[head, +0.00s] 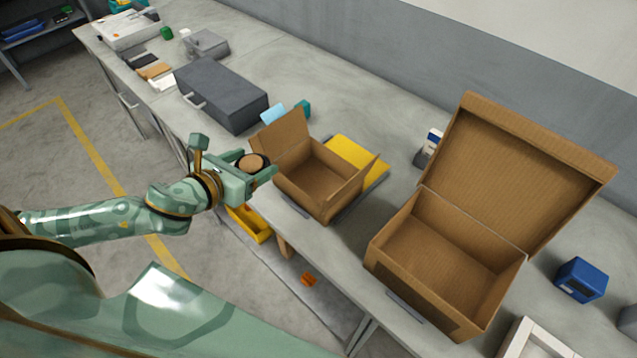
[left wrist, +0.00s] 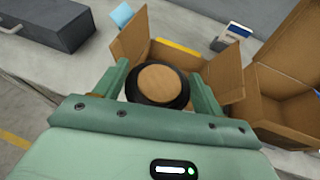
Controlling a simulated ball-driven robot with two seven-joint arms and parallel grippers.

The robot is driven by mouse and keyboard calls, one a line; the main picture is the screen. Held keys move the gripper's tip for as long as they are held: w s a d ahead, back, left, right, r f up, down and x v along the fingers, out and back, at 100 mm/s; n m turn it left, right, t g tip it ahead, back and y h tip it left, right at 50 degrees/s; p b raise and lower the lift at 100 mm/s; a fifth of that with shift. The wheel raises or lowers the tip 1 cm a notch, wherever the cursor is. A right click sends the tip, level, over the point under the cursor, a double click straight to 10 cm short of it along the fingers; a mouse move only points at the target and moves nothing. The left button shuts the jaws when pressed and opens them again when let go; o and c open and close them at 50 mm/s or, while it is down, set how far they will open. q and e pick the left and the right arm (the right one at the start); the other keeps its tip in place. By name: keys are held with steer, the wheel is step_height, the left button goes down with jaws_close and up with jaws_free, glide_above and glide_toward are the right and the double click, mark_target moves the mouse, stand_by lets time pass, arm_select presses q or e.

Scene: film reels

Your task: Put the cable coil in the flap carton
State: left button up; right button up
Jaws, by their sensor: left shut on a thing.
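The cable coil (head: 252,161) is a round black thing with a flat brown disc in its middle. My left gripper (head: 256,168) is shut on it, at the table's front edge, left of the flap carton (head: 318,185). In the left wrist view the coil (left wrist: 158,85) sits between the two green fingers (left wrist: 160,88), with its brown face towards the camera. The flap carton, brown with flaps standing open, shows behind the coil (left wrist: 131,38); its inside is partly hidden there. In the head view its inside looks empty. My right gripper is not in view.
A larger brown box (head: 442,258) with its lid raised stands right of the carton. A yellow folder (head: 357,155) lies behind the carton. A dark grey drawer box (head: 222,94) stands to the left. A yellow bin (head: 250,224) is below the table edge.

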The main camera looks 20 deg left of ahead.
arm_select(q)
steer(key=w+d+f+b, duration=0.1)
steer(key=w+d+f, duration=0.1)
steer(key=w+f, duration=0.2)
steer(key=w+d+f+b, duration=0.2)
steer(key=w+f, duration=0.2)
steer(key=f, duration=0.1)
steer(key=w+d+f+b, duration=0.2)
steer(key=w+d+f, duration=0.1)
steer(key=f, duration=0.1)
steer(key=shift+w+f, duration=0.15)
steer(key=shift+w, duration=0.25)
steer(key=shift+a, duration=0.1)
